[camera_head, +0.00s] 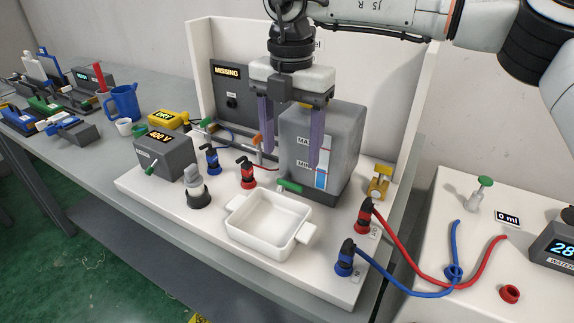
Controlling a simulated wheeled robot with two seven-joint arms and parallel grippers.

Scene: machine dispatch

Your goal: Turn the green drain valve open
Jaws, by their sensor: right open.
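A small green valve handle (289,186) sticks out low at the front of the grey tank (335,135), just behind the white tray (235,220). I take this handle for the drain valve; it lies roughly level. My right gripper (291,157) points down from above, with its two purple fingers apart and nothing between them. The fingers overlap the tank's left front in the picture, above the green handle and apart from it. The tank's left side is partly hidden behind the gripper. My left gripper is out of view.
Red (247,172) and blue (211,158) connectors stand left of the tank. A grey 400 V box (170,158) is further left. Red and blue hoses (415,268) run to the right table, where another green-handled tap (482,190) stands. White walls rise behind the tank.

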